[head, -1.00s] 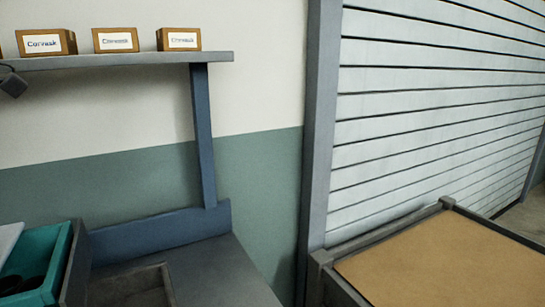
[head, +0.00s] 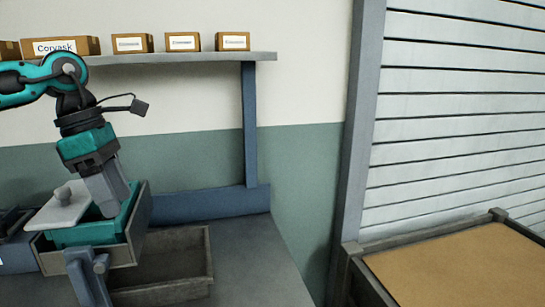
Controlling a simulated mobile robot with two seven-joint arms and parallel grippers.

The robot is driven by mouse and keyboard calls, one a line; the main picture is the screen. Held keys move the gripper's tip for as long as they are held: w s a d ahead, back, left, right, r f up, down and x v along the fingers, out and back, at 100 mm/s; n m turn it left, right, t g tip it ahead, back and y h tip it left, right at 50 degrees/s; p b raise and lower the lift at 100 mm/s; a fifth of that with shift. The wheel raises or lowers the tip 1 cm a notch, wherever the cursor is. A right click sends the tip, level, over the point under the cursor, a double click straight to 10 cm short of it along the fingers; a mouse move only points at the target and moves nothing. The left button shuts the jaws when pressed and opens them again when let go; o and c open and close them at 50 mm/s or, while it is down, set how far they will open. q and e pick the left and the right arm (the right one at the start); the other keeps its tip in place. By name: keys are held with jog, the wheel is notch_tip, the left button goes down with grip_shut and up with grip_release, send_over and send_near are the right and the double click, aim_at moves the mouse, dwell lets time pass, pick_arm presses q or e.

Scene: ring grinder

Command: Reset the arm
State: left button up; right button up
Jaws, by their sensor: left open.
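My left arm comes in from the left, teal and black. It points down at my left gripper (head: 112,200), which is over the teal bin (head: 85,235) on the workbench. The gripper's fingers look like one grey block from this angle, and its tips are close to the bin's rim. I cannot tell whether they touch anything. I see nothing held in it. My right gripper is not in view.
A pale lid-like piece with a knob (head: 62,208) lies at the bin's left. An empty grey tray (head: 206,262) stands right of the bin. A blue-grey upright part (head: 90,275) is in front. Cardboard boxes (head: 181,42) line the shelf (head: 190,57). The bench's right side is clear.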

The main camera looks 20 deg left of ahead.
pick_arm(q)
jog(key=w+d+f+n+t+h, duration=0.45)
jog(key=d+n+t, duration=0.25)
jog(key=n, duration=0.2)
jog(key=w+d+f+n+t+h, duration=0.35)
jog(key=w+d+n+t, duration=0.2)
jog(key=n+t, duration=0.3)
jog(key=s+a+f+n+g+y, duration=0.1)
jog(key=s+f+n+g+y, duration=0.15)
jog(key=f+n+y, duration=0.6)
jog(key=s+a+f+n+g+y, duration=0.1)
jog(key=s+f+n+y, duration=0.4)
jog(key=n, duration=0.6)
jog(key=s+d+f+n+g+h, duration=0.2)
jog(key=s+d+f+n+g, duration=0.25)
jog(key=s, duration=0.35)
jog(key=s+d+f+n+g+h, duration=0.1)
jog(key=s+d+f+n+g, duration=0.2)
jog(key=s+d+f+g, duration=0.4)
jog(key=w+d+f+t+h, duration=0.2)
jog(key=w+f+t, duration=0.4)
jog(key=f+t, duration=0.2)
jog(key=shift+w+t, duration=0.4)
jog(key=shift+t, duration=0.35)
jog(key=shift+a+m, duration=0.1)
jog(key=shift+m, duration=0.15)
jog(key=shift+c, duration=0.4)
